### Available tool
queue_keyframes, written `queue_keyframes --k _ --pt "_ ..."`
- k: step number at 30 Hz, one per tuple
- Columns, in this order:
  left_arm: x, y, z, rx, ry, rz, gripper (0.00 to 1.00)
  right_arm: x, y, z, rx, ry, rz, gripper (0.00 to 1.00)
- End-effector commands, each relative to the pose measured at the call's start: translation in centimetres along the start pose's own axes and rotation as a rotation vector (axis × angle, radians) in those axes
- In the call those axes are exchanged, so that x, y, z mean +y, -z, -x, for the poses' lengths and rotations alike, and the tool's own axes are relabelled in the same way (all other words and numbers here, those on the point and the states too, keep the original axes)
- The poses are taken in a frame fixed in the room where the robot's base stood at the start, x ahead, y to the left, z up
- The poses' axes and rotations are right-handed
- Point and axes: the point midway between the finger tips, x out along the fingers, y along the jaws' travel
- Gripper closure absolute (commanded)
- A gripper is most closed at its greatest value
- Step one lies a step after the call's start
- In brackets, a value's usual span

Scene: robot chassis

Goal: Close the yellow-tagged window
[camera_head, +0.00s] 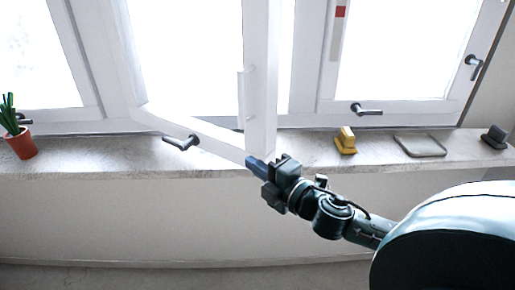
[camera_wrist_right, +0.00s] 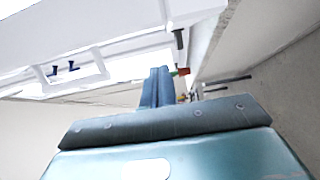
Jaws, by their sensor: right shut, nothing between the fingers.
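One white window sash (camera_head: 262,85) in the middle of the head view stands swung open, into the room over the sill. A dark handle (camera_head: 181,143) shows at its lower rail. No yellow tag can be made out on it; a red tag (camera_head: 340,12) shows on the frame to the right. My right gripper (camera_head: 256,163) is shut and empty, at the sash's lower front corner; whether it touches cannot be told. Its closed fingers (camera_wrist_right: 157,88) show in the right wrist view, pointing toward the window side. My left gripper is not in view.
The stone sill (camera_head: 85,158) runs across below the windows. A potted plant (camera_head: 21,142) stands at the left. A yellow object (camera_head: 346,141), a grey tray (camera_head: 420,146) and a dark object (camera_head: 495,136) lie to the right. The right window, with a handle (camera_head: 367,109), looks shut.

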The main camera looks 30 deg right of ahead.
Motion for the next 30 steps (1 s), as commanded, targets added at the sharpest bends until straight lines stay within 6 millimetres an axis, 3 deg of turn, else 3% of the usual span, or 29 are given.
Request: queue_keyframes --k 6,10,15,30 --pt "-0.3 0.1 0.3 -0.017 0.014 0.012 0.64 0.3 0.0 -3.1 -0.001 -0.003 0.0 1.0" --pt "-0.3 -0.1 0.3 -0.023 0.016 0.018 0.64 0.0 -2.2 -3.4 -0.004 0.004 0.003 1.0" --pt "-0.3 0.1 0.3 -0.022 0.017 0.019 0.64 0.0 -3.6 -3.7 -0.001 0.002 0.001 1.0" --pt "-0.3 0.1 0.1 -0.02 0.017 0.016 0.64 -0.1 -4.2 -3.9 0.004 0.001 0.002 1.0"
